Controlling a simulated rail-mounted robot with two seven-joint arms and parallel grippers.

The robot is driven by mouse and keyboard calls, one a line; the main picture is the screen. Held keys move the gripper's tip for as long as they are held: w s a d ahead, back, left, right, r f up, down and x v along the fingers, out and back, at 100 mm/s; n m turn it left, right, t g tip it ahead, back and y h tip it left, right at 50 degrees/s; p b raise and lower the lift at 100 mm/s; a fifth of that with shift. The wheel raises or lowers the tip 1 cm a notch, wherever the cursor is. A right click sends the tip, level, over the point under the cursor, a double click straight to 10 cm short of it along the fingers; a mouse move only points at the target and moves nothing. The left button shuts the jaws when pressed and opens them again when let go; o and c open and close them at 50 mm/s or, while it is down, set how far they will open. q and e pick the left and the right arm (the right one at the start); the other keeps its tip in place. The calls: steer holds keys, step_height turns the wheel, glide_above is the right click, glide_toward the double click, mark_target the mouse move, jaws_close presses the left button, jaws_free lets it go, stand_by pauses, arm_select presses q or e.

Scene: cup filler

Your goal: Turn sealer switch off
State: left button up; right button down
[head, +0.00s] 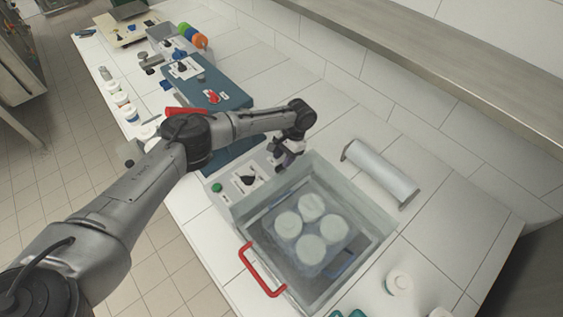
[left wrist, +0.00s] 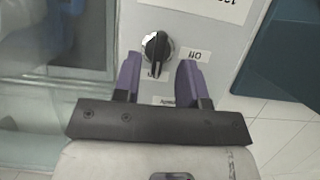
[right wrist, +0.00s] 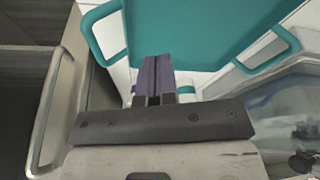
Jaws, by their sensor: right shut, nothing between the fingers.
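In the left wrist view a black rotary switch (left wrist: 157,47) sits on a light grey panel, with an "Off" label (left wrist: 195,55) to its right. My left gripper (left wrist: 160,78) is open, its purple fingertips just short of the switch and to either side of it; I cannot tell if they touch it. In the head view my left gripper (head: 288,156) is over the grey sealer panel (head: 232,193), beside the clear-walled chamber (head: 375,228). A black knob (head: 249,180) and a green button (head: 217,187) show on that panel. My right gripper (right wrist: 155,78) is shut and empty.
Several white-lidded cups (head: 311,207) sit inside the chamber, which has a red handle (head: 262,272). A film roll (head: 380,171) lies behind it. A teal tray (right wrist: 195,30) is beyond my right gripper.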

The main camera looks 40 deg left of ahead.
arm_select(q)
steer(key=shift+x, duration=1.3)
jaws_close()
